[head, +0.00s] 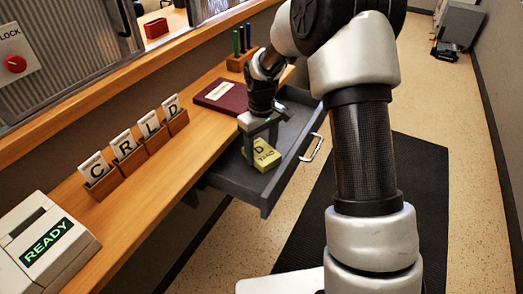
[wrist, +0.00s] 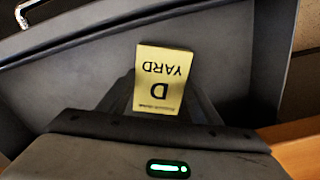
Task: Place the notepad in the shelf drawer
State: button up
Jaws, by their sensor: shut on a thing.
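The notepad (head: 266,157) is a yellow block marked "D YARD". My gripper (head: 261,138) is shut on it, reaching down over the open drawer. The grey shelf drawer (head: 240,181) is pulled out from under the wooden shelf, its metal handle on its right side. In the head view the notepad lies within the drawer's outline. In the wrist view the notepad (wrist: 163,80) sits between the fingers (wrist: 160,105), with the grey drawer (wrist: 225,70) behind it. I cannot tell whether it touches the drawer floor. My gripper hides part of the drawer.
The wooden shelf (head: 148,190) runs along the left. On it are a dark red book (head: 220,96), a pen holder (head: 240,61), several lettered cards in wooden stands (head: 103,183) and a device reading "READY" (head: 45,245). A dark mat (head: 420,190) covers the floor at the right.

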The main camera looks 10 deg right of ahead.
jog(key=shift+f, duration=0.2)
jog(key=o, duration=1.2)
